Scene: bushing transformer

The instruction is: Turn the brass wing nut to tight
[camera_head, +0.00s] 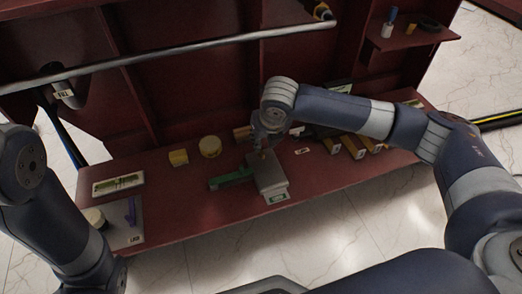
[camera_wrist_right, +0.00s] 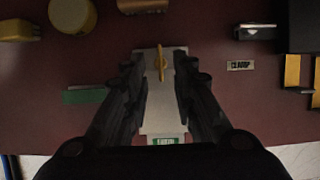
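The brass wing nut (camera_wrist_right: 160,63) stands on a grey metal block (camera_wrist_right: 160,120) in the right wrist view, with its wings lying along the picture's vertical. My right gripper (camera_wrist_right: 158,68) is open, with one finger on each side of the wing nut and a gap visible on both sides. In the head view, my right gripper (camera_head: 263,150) points down over the grey block (camera_head: 270,177) and partly hides the wing nut. My left arm is at the left edge of the head view; its gripper is not visible.
A green-handled tool (camera_head: 232,179) lies left of the block. A yellow block (camera_head: 178,157) and a yellow roll (camera_head: 210,146) sit behind it. Yellow-edged holders (camera_head: 352,147) stand to the right. A metal bar (camera_head: 180,55) crosses above the red shelf (camera_head: 190,215), whose front is mostly clear.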

